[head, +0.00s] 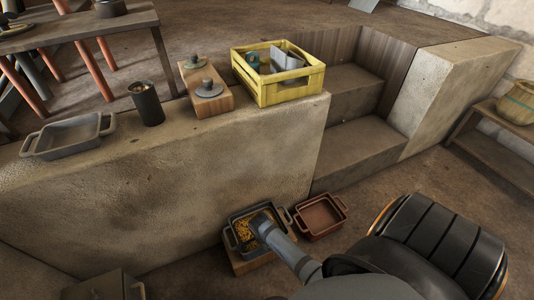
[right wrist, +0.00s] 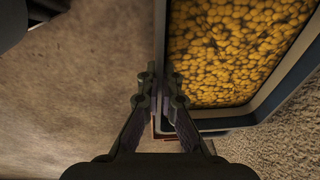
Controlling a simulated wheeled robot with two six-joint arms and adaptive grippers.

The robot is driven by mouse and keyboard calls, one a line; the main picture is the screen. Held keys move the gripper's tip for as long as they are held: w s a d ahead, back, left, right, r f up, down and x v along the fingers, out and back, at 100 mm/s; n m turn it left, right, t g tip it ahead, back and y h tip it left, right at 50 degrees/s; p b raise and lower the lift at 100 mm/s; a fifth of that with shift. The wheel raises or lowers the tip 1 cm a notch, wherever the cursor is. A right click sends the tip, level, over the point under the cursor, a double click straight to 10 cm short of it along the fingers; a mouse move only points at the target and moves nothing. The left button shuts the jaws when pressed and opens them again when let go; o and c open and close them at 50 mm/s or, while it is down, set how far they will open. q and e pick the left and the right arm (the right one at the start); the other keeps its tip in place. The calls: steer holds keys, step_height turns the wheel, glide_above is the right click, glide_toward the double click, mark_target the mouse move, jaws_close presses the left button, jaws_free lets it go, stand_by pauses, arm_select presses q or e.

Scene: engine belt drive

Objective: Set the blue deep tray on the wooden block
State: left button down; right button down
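The blue deep tray (head: 232,239) is in the lower middle of the head view, filled with small yellow pieces. It is over the wooden block (head: 252,264), whose front edge shows below it. I cannot tell whether the tray rests on the block or hangs just above it. My left gripper is not in view.
A reddish-brown tray (head: 337,231) stands on the floor just right of the blue tray. A stone ledge behind carries a grey tray (head: 72,148), a dark cup (head: 148,108), a wooden board with knobbed lids (head: 219,103) and a yellow crate (head: 291,90). Steps rise at the back right.

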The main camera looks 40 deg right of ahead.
steer(key=c, duration=2)
jaws_free()
steer(key=shift+w+f, duration=0.1)
steer(key=shift+f, duration=0.1)
steer(key=shift+c, duration=0.2)
steer(key=o, duration=0.6)
steer(key=shift+s, duration=0.2)
step_height(320, 180, up, 12)
steer(key=a, duration=0.1)
steer(key=shift+s+a, duration=0.15)
steer(key=shift+a, duration=0.15)
steer(key=shift+f, duration=0.1)
